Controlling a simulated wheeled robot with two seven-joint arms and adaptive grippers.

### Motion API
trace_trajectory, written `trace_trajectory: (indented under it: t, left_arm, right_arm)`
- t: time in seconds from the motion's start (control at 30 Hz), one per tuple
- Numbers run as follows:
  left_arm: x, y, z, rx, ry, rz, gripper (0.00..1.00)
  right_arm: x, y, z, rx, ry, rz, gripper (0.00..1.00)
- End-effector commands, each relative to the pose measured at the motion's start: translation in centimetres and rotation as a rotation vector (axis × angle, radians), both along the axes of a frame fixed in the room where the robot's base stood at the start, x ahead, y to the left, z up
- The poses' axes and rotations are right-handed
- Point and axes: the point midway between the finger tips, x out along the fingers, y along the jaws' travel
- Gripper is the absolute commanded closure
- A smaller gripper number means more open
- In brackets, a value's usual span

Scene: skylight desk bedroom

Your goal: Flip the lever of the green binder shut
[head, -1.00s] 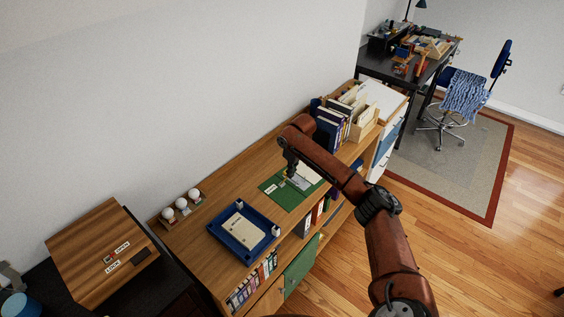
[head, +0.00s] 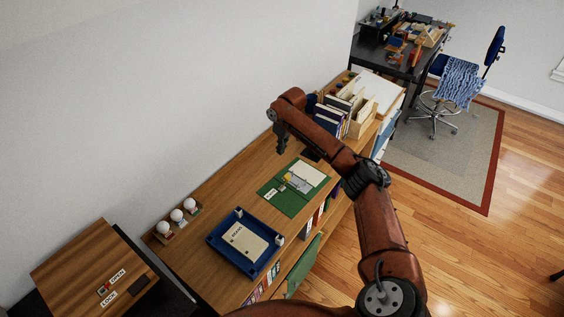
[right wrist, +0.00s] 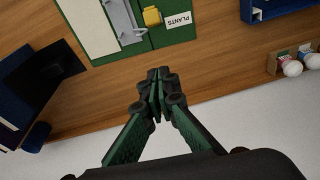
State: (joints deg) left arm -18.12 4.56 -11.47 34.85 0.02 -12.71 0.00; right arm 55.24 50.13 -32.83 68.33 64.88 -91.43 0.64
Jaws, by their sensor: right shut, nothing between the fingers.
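The green binder (head: 279,202) lies open on the wooden cabinet top, with white paper inside and a "PLANTS" label on its cover. In the right wrist view the binder (right wrist: 181,32) is at the top. Its grey metal mechanism (right wrist: 121,20) and yellow lever tip (right wrist: 152,17) show there; the lever tip also shows in the head view (head: 287,178). I cannot tell whether the lever lies flat. My right gripper (head: 281,150) is shut and empty, apart from the binder, on its wall side. Its closed fingertips (right wrist: 157,78) point toward the binder. My left gripper is not in view.
A blue tray (head: 216,243) holding a cream box (head: 245,240) is left of the binder. A rack of white bulbs (head: 176,215) stands near the wall. Books and a wooden file holder (head: 361,120) stand beyond the binder. Bare wood surrounds the binder's wall side.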

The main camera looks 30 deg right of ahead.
Motion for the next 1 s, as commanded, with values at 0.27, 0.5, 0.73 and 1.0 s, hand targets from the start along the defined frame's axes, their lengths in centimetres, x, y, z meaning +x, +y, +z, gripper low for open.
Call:
trace_trajectory:
  t: [0.27,0.5,0.73,1.0]
  left_arm:
    - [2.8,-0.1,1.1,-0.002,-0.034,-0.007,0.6]
    - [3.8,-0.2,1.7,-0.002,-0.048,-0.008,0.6]
    - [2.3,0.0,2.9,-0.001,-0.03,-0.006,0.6]
    - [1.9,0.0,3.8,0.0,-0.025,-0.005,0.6]
  right_arm:
    - [0.9,0.6,-4.4,0.001,0.005,0.003,1.0]
    - [1.8,0.9,-8.3,0.001,0.004,0.004,1.0]
    - [0.4,0.3,-9.9,-0.003,0.002,0.005,1.0]
    - [-1.3,-0.2,-10.9,-0.001,0.001,0.005,1.0]
